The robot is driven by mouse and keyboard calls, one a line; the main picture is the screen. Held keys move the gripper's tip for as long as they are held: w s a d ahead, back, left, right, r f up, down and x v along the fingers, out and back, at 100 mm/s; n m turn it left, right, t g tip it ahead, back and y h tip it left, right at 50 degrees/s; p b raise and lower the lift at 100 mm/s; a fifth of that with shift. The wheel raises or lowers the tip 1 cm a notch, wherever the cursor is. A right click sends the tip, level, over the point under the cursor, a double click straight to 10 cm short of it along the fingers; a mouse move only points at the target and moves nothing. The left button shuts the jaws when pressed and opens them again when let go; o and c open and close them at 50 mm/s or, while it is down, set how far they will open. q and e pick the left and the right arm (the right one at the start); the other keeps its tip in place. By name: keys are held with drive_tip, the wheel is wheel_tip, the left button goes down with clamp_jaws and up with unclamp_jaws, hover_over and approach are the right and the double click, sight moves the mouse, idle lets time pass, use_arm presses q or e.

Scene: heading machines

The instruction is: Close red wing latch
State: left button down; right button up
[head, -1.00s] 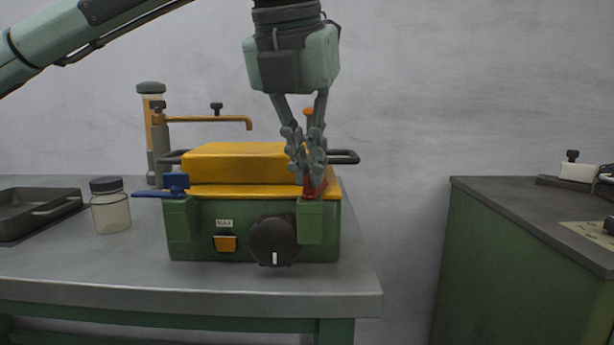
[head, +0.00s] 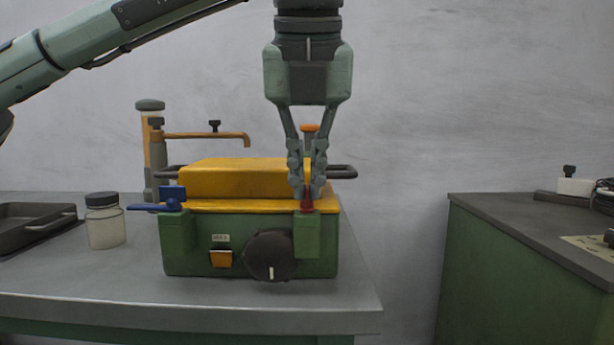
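The red wing latch (head: 307,203) sits on the front right corner of a green box (head: 205,235) with a yellow lid (head: 235,178). My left gripper (head: 307,192) points straight down over this corner. Its two fingers stand on either side of the red wing, closed on it, and hide part of it. The lid lies down on the box. A blue wing latch (head: 170,199) sits on the front left corner, with its lever pointing left. My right gripper is not in view.
The box front has a black knob (head: 270,256) and an orange switch (head: 221,258). A jar (head: 105,222), a dark tray (head: 35,228) and an orange-armed post (head: 152,150) stand on the grey table (head: 100,290). A green cabinet (head: 500,270) stands right, across a gap.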

use_arm(q)
drive_tip(key=c, duration=1.7)
unclamp_jaws()
drive_tip(key=v, duration=1.2)
